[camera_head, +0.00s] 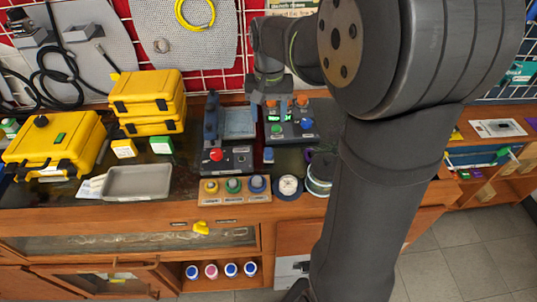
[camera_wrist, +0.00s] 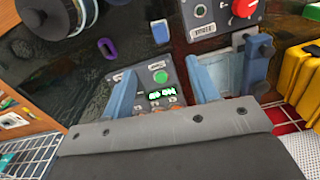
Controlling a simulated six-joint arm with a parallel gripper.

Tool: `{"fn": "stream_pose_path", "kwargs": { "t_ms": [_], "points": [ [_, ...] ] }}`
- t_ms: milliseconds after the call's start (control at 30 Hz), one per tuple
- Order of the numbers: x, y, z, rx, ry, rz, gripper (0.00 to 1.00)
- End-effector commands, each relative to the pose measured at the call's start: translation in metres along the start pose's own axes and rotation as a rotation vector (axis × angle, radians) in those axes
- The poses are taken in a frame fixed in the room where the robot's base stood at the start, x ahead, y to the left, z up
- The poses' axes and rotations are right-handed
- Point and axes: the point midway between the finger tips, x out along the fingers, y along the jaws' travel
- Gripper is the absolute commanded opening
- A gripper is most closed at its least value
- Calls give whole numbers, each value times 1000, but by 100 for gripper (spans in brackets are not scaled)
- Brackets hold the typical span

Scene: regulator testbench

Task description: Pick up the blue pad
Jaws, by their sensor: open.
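A small blue block (camera_head: 268,155), which looks like the blue pad, rests on the dark bench top in front of the button console. In the wrist view the blue pad (camera_wrist: 160,31) is at the upper middle, beyond my fingertips and not touching them. My gripper (camera_wrist: 160,66) is open, its two blue-grey fingers spread wide with nothing between them but the console in view below. In the head view my gripper (camera_head: 269,95) hangs over the back of the console (camera_head: 291,125), partly hard to make out.
A control box with a red knob (camera_head: 216,155) stands left of the pad. A purple ring (camera_wrist: 107,47) and a round spool-like pot (camera_head: 319,180) lie to the right in the head view. Several coloured buttons (camera_head: 232,186) and a gauge (camera_head: 289,186) line the front.

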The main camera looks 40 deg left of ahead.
Motion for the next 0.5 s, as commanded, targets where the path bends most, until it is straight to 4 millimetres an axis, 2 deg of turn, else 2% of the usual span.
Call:
{"fn": "stream_pose_path", "kwargs": {
  "t_ms": [33, 300, 500],
  "points": [
    [12, 0, 1, -1, -7, 2, 55],
    [71, 0, 1, -2, -5, 1, 55],
    [97, 0, 0, -3, -3, 1, 55]
  ]
}}
